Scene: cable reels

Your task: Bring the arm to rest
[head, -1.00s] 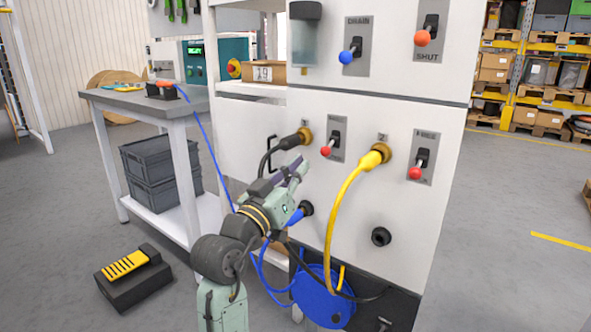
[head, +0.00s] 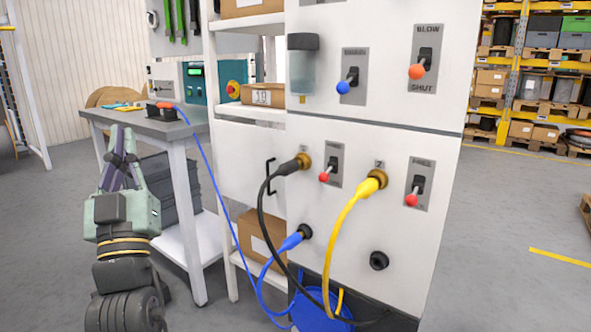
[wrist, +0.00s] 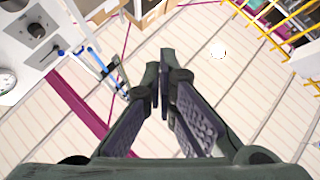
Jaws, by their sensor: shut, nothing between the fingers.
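My gripper (head: 122,140) is at the left in the head view, pointing up in front of the workbench and clear of the cabinet. Its fingers are together with nothing between them; in the wrist view the fingertips (wrist: 162,75) meet near the middle. The white cabinet (head: 340,225) stands to its right. A black plug (head: 290,167), a yellow plug (head: 368,187) and a blue plug (head: 293,241) sit in cabinet sockets, with cables hanging down. Another socket (head: 379,261) is empty. My gripper touches none of them.
The workbench (head: 150,124) stands behind my gripper, with grey crates (head: 180,190) beneath, partly hidden. A blue cable (head: 205,160) runs from the bench towards the floor. A blue reel (head: 315,310) lies low by the cabinet.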

